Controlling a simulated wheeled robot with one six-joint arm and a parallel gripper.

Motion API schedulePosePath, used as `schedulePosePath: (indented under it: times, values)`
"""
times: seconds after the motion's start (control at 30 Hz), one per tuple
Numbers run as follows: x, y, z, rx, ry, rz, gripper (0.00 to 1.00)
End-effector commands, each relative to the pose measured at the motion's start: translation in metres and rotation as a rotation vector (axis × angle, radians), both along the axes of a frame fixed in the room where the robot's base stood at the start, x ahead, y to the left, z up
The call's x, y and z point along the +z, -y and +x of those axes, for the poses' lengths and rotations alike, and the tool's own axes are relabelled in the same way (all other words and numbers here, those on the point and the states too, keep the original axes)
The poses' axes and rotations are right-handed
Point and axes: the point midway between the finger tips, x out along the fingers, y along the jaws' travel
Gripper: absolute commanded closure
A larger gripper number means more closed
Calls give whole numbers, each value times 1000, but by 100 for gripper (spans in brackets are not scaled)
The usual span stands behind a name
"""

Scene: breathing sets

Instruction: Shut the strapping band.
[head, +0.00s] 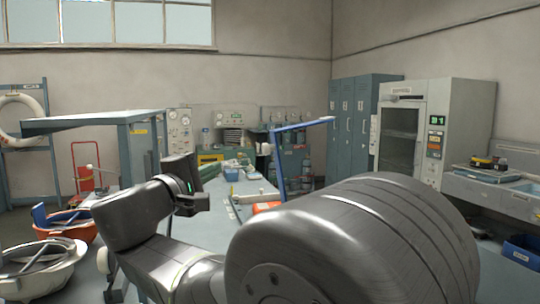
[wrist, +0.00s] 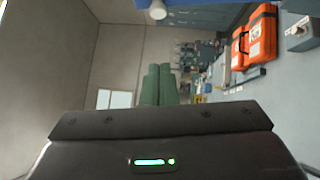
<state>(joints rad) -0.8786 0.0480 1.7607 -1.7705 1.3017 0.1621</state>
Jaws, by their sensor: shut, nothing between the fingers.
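My gripper (head: 212,168) is at the left of centre in the head view, above the near end of the long bench. In the wrist view its two green fingers (wrist: 158,70) stand side by side, shut and empty. A blue bent bar (head: 279,165) rises at the bench, with an arm reaching to the right at its top. It may be the strapping band, but I cannot tell for sure. It stands to the right of my gripper, apart from it. My large dark arm link hides the right part of the bench.
An orange case (head: 266,207) lies on the bench and also shows in the wrist view (wrist: 255,38). A white basin (head: 40,268) and an orange tub (head: 66,224) stand at the left. Blue lockers (head: 362,125) and a grey cabinet (head: 455,125) stand behind.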

Motion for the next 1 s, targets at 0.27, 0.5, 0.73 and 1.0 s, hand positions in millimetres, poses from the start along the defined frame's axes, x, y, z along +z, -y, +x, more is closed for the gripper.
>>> schedulePosePath:
  times: [0.27,0.5,0.73,1.0]
  values:
    - [4,11,26,-4,0,-4,100]
    - [9,26,62,-5,-2,-3,100]
    - [15,44,95,-5,-1,-1,100]
    - [18,69,104,-2,-1,-3,100]
